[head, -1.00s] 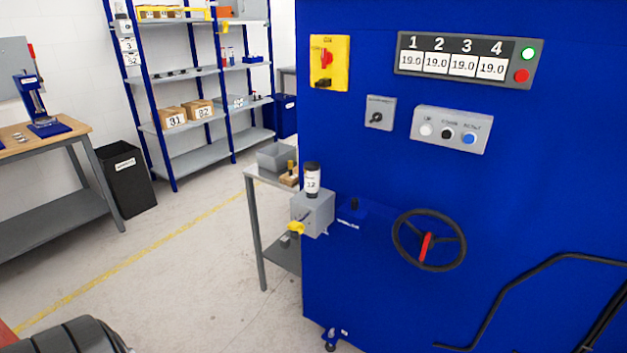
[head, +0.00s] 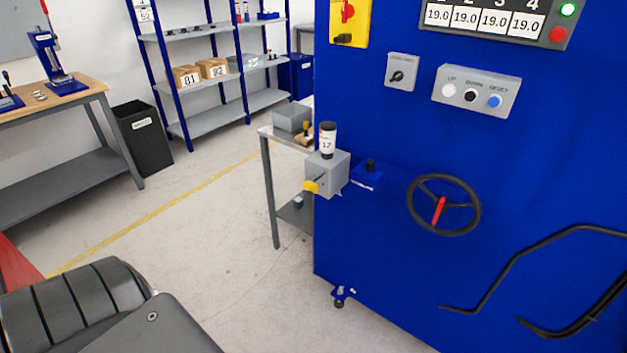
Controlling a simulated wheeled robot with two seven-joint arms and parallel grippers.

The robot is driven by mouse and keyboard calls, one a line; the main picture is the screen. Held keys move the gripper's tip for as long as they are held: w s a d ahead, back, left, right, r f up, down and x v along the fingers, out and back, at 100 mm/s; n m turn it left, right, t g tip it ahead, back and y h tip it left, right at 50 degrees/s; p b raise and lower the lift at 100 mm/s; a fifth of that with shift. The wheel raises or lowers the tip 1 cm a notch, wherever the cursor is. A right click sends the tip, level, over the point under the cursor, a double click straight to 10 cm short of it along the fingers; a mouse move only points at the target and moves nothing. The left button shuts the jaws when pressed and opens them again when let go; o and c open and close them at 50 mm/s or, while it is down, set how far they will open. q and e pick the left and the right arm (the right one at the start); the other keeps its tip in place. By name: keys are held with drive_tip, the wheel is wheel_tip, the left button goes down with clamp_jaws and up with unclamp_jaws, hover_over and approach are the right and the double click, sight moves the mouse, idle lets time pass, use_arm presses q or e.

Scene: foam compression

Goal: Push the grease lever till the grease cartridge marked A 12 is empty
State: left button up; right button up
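The grease cartridge (head: 327,140) stands upright on a grey pump box (head: 328,176) at the left edge of the blue machine. Its white label seems to read 17 or 12; an A cannot be made out. The grease lever (head: 313,184) has a yellow knob and sticks out from the front left of the box. The cartridge's fill level cannot be seen. Part of my own dark arm shows at the lower left, well short of the lever. Neither gripper is in view.
The blue machine (head: 400,270) fills the right side, with a handwheel (head: 443,205) and bent black bars (head: 540,250). A small grey table (head: 270,132) stands behind the pump. A black bin (head: 143,140) and workbench (head: 70,110) are at left. The floor before the pump is clear.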

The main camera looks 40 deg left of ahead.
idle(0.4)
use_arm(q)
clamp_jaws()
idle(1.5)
